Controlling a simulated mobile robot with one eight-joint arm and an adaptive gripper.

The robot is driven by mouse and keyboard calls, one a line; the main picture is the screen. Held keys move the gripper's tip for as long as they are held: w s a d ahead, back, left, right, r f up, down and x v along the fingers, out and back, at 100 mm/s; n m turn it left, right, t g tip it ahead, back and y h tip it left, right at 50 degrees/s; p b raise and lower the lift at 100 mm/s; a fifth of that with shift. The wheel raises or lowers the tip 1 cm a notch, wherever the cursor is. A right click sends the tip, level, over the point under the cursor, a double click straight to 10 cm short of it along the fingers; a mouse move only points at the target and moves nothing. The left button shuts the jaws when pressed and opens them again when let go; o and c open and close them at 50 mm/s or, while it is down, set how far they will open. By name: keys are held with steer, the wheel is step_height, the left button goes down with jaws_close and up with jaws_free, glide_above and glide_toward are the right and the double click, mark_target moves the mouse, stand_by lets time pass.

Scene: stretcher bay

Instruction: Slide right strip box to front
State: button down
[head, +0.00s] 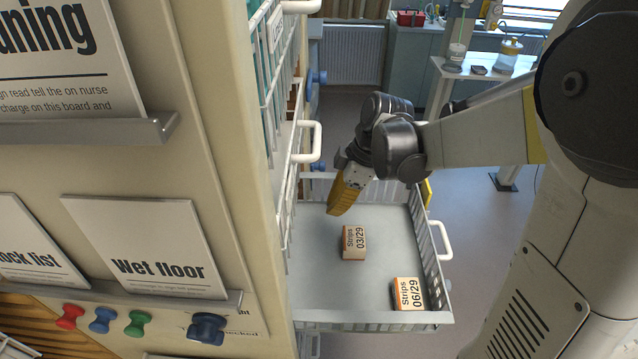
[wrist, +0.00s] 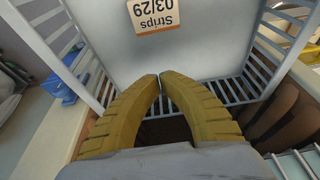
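A small orange and white strip box marked 03/29 (head: 354,243) lies near the middle of a pulled-out white wire drawer (head: 385,222). A second strip box marked 06/29 (head: 407,294) lies in the drawer's near right corner, close to the handle side. My gripper (head: 337,209) points down over the far left part of the drawer, behind and left of the 03/29 box. In the wrist view my yellow fingertips (wrist: 160,77) meet with nothing between them. The 03/29 box (wrist: 153,14) shows at the top edge there, apart from the fingers; the 06/29 box is out of that view.
The drawer's handle (head: 442,240) is on its right side. Wire baskets with handles (head: 308,142) stand above the drawer's left edge. A cabinet side with signs and coloured pegs (head: 135,323) fills the left. Open floor (head: 470,225) lies right of the drawer.

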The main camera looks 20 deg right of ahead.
mark_target(354, 243)
steer(key=b+x, duration=0.2)
steer(key=x, duration=0.8)
steer(key=shift+f, duration=0.2)
steer(key=d, duration=0.1)
steer(key=s+d, duration=0.1)
steer(key=d, duration=0.1)
steer(key=shift+d+r, duration=0.15)
steer(key=shift+r, duration=0.05)
steer(key=shift+d, duration=0.2)
steer(key=shift+s+d, duration=0.1)
steer(key=shift+d, duration=0.05)
steer(key=s+d, duration=0.1)
steer(key=d, duration=0.2)
steer(key=s+d+b, duration=0.1)
steer(key=d, duration=0.3)
steer(key=s+d, duration=0.1)
steer(key=d, duration=0.2)
steer(key=shift+s+d+b, duration=0.15)
steer(key=shift+s+b, duration=0.05)
steer(key=shift+b, duration=0.2)
steer(key=shift+s+d, duration=0.15)
steer(key=shift+d, duration=0.3)
steer(key=shift+a, duration=0.1)
